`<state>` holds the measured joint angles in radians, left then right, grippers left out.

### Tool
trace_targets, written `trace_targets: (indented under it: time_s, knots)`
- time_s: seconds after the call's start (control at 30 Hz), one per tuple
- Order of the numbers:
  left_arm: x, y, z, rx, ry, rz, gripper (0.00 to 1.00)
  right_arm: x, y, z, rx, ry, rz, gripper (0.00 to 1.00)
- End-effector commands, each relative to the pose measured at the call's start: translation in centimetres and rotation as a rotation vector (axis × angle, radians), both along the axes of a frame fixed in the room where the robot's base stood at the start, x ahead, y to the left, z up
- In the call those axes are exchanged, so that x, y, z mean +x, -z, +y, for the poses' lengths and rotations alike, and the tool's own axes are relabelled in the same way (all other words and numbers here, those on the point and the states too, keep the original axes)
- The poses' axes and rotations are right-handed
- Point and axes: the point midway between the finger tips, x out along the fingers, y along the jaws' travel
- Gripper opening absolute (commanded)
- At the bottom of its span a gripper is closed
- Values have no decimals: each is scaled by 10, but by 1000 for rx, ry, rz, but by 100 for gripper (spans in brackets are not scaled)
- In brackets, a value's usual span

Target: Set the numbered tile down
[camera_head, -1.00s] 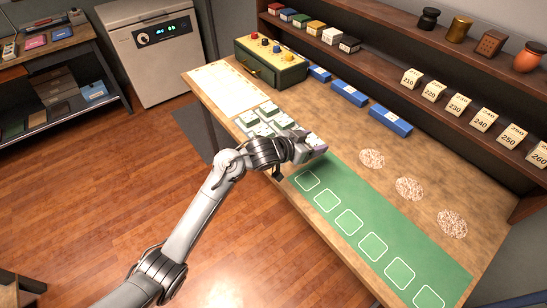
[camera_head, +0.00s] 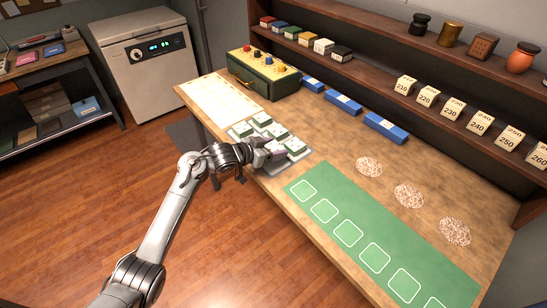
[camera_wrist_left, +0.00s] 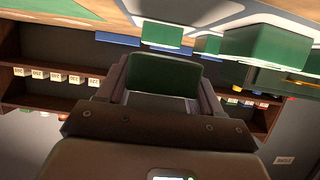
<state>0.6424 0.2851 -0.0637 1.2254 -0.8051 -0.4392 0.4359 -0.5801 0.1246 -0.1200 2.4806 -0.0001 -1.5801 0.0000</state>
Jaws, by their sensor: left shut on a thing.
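Several pale green and white tiles (camera_head: 262,119) stand in the tray. The green mat (camera_head: 330,185) with white outlined squares lies to the right, and its visible squares are empty. My right gripper is not in view.
A paper sheet (camera_head: 220,100) and a green box with coloured knobs (camera_head: 264,75) are at the bench's far left. Blue blocks (camera_head: 343,103) line the back. Speckled round patches (camera_head: 409,195) lie right of centre. Shelves (camera_head: 385,75) hold numbered cards (camera_head: 453,108).

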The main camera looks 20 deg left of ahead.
Motion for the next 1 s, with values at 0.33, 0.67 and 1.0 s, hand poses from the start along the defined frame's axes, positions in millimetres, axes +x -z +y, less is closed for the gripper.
trace_targets:
  time_s: [0.33,0.67,1.0]
  knots:
    - [0,38,-1,-2,0,1,30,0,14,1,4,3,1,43]
    - [0,39,-1,-1,0,0,30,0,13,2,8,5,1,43]
    - [0,41,-1,-1,0,0,91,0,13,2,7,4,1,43]
